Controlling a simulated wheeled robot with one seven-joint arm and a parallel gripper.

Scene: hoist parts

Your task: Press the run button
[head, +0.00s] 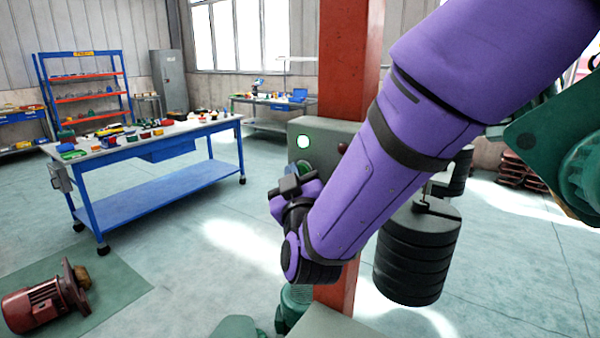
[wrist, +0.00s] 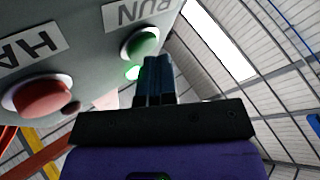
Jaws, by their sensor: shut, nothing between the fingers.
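The run button is a green round cap (wrist: 140,43) on a grey control box (head: 303,126). It sits beside an upside-down RUN label (wrist: 138,12) in the wrist view. My gripper (wrist: 158,62) is shut and empty, its dark fingertips close to the green button's lower right edge in that view. I cannot tell whether they touch it. In the head view my gripper (head: 290,184) is at the front of the box and partly covers the area around the button. A lit lamp (head: 303,142) glows on the box above the gripper.
A red button (wrist: 42,97) with a partly visible label is on the same panel. A red column (head: 347,60) stands behind the box. Black stacked weights (head: 415,262) hang right of my arm. A blue workbench (head: 150,195) is at left, with a red motor (head: 40,303) on the floor.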

